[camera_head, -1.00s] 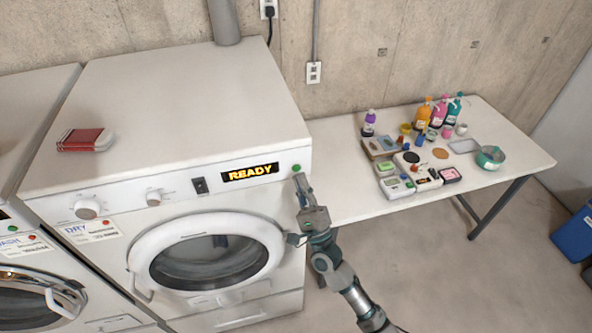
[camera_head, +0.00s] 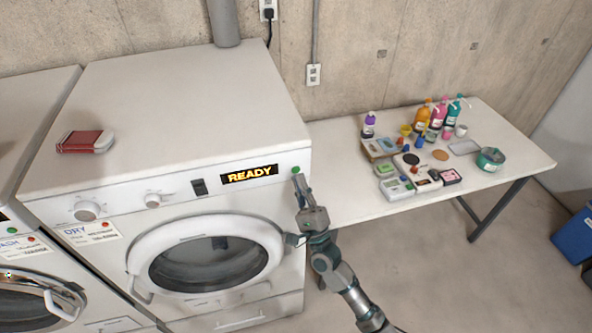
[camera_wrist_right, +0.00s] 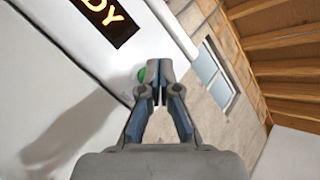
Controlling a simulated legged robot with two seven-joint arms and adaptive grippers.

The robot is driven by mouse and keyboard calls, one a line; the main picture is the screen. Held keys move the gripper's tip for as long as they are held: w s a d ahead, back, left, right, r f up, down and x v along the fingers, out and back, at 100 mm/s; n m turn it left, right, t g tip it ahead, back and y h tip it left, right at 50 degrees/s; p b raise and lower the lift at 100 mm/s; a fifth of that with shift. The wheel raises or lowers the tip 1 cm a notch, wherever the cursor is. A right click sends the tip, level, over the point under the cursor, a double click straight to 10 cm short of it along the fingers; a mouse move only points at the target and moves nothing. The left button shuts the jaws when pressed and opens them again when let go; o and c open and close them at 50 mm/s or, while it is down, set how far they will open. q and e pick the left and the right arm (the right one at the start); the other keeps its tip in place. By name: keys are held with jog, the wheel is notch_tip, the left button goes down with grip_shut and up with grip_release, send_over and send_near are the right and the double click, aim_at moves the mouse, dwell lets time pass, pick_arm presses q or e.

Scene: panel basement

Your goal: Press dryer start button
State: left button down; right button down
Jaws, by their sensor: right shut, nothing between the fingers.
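The dryer (camera_head: 165,115) stands at the left centre of the head view, with a display (camera_head: 249,174) reading READY on its front panel. The green start button (camera_head: 295,170) is at the right end of that panel. My right gripper (camera_head: 298,180) is shut and empty, its tips just below and in front of the button. In the right wrist view the button (camera_wrist_right: 141,75) shows beside the left fingertip, partly covered by the gripper (camera_wrist_right: 154,72). I cannot tell whether they touch. My left gripper is not in view.
A white table (camera_head: 350,205) to the right holds several bottles and small boxes. A red and white item (camera_head: 85,141) lies on the dryer top. A washer (camera_head: 40,285) stands at the left. A blue bin (camera_head: 574,236) is at the far right.

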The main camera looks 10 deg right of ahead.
jog(key=shift+w, duration=0.1)
dwell(0.5)
jog(key=shift+w, duration=0.3)
